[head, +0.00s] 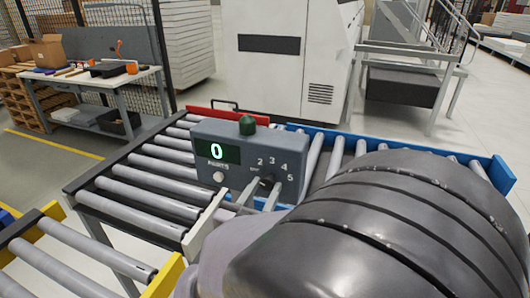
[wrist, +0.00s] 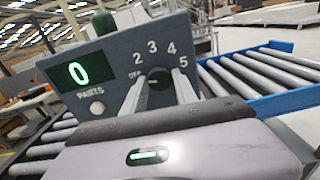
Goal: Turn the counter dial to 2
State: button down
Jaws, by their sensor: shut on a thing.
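The counter box (head: 285,150) is grey-blue and stands on the roller conveyor. Its green display (head: 217,151) reads 0, with a white PARTS button (head: 219,177) below. The dial (wrist: 159,79) is a dark round knob with OFF, 2, 3, 4 and 5 around its upper side. My gripper (wrist: 158,88) is shut on the dial, one finger at each side; it also shows in the head view (head: 262,185). The dial's pointer cannot be made out, so its setting is unclear. My arm hides part of the conveyor in the head view.
A green dome (head: 247,125) sits on top of the box. Rollers (head: 140,195) run to the left, with a blue side rail (head: 420,150) behind on the right. A white machine (head: 290,60) stands behind. A workbench (head: 85,85) is at the back left.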

jog(key=m+b, duration=0.4)
jog(key=b, duration=0.1)
jog(key=shift+f+m, duration=0.25)
jog(key=shift+m, duration=0.15)
jog(key=shift+r+m+b, duration=0.1)
jog(key=shift+m+b, duration=1.1)
jog(key=shift+b, duration=0.1)
jog(key=shift+r, duration=0.1)
jog(key=c, duration=1)
grip_release()
jog(key=shift+o, duration=0.2)
jog(key=p+v, duration=0.5)
jog(key=v, duration=1.2)
jog(key=shift+s, duration=0.2)
